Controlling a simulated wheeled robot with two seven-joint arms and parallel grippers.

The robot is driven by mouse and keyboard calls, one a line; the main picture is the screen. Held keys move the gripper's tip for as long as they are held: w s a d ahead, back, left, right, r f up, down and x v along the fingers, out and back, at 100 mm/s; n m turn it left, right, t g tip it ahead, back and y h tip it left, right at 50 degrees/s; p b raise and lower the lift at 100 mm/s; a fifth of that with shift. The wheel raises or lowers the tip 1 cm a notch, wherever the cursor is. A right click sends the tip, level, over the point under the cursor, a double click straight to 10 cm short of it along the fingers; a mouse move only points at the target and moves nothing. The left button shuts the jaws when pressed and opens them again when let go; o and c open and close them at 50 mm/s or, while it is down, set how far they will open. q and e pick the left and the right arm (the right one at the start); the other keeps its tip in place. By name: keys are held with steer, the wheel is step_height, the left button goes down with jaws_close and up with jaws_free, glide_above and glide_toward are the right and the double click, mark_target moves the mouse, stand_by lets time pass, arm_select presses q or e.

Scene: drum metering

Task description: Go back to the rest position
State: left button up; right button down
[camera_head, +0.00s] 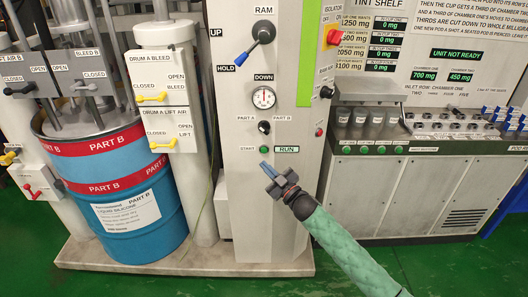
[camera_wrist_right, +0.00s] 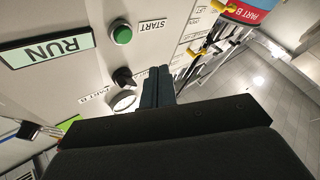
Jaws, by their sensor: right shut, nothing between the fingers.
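My right gripper (camera_head: 268,168) is shut and empty in front of the grey ram panel (camera_head: 240,200), its arm coming in from the lower right. In the right wrist view its closed fingers (camera_wrist_right: 158,84) point at the panel, near the green START button (camera_wrist_right: 122,34) and the black part selector knob (camera_wrist_right: 124,77). I cannot tell the exact gap, but no contact shows. In the head view the START button (camera_head: 265,149) is just above the fingertips, beside the RUN label (camera_head: 287,149). My left gripper is in neither view.
A blue and red PART B drum (camera_head: 140,215) stands on the left among valve levers. The black ram lever (camera_head: 263,36) and a gauge (camera_head: 263,98) are higher on the panel. The tint shelf cabinet (camera_head: 365,185) is on the right. Green floor (camera_head: 275,285) is open in front.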

steer(key=w+d+f+m+g+h, duration=0.1)
steer(key=w+d+f+m+h, duration=0.4)
steer(key=d+h, duration=0.55)
steer(key=s+d+f+m+g+h, duration=0.3)
steer(key=s+f+g+h, duration=0.15)
steer(key=s+f, duration=0.65)
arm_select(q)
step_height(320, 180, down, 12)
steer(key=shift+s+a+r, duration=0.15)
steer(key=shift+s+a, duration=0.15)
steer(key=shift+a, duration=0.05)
arm_select(e)
steer(key=s+f+m+g, duration=0.1)
steer(key=s+f+g, duration=0.2)
steer(key=s+f, duration=0.6)
steer(key=s+d+f+m+g, duration=0.1)
steer(key=s+f, duration=0.9)
steer(key=s, duration=1.1)
steer(key=s+f+m+g+y, duration=0.1)
steer(key=s+f+g, duration=0.3)
steer(key=s+f, duration=0.6)
steer(key=s+m, duration=0.1)
steer(key=s, duration=0.3)
steer(key=shift+s+d+f+g, duration=0.25)
steer(key=shift+s+d+g, duration=0.1)
steer(key=shift+s+d, duration=0.05)
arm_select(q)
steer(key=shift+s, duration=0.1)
